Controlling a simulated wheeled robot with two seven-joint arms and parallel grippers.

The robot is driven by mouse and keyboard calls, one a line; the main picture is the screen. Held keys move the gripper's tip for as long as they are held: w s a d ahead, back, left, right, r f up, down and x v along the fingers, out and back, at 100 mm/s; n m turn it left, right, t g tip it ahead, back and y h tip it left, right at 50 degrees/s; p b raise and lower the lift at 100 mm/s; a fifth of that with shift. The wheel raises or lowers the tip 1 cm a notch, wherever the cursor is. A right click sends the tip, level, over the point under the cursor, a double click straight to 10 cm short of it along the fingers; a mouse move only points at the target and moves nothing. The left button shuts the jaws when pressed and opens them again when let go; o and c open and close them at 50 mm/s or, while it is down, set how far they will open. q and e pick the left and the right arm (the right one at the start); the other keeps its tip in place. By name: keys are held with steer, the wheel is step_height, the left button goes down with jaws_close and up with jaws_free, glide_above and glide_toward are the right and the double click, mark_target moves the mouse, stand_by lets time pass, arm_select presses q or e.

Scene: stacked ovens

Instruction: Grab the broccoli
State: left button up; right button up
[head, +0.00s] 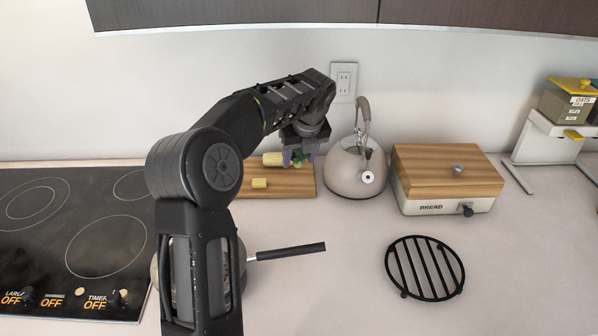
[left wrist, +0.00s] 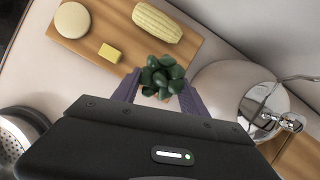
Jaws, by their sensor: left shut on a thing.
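The broccoli (left wrist: 161,76) is a dark green bunchy head in the left wrist view, between the two purple fingertips of my left gripper (left wrist: 158,90). In the head view the broccoli (head: 298,162) shows only partly, under my left gripper (head: 300,155), at the right end of the wooden cutting board (head: 278,190). My left gripper is shut on the broccoli. Whether the broccoli touches the board cannot be told. My right gripper is not in view.
A corn cob (left wrist: 157,22), a yellow block (left wrist: 110,53) and a round pale item (left wrist: 72,20) lie on the board. A kettle (head: 350,178) stands close right of the board. A bread box (head: 447,180), a black trivet (head: 425,268) and a pan handle (head: 290,252) are nearby.

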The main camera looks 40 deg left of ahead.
mark_target(298, 152)
arm_select(q)
steer(key=shift+r, duration=1.75)
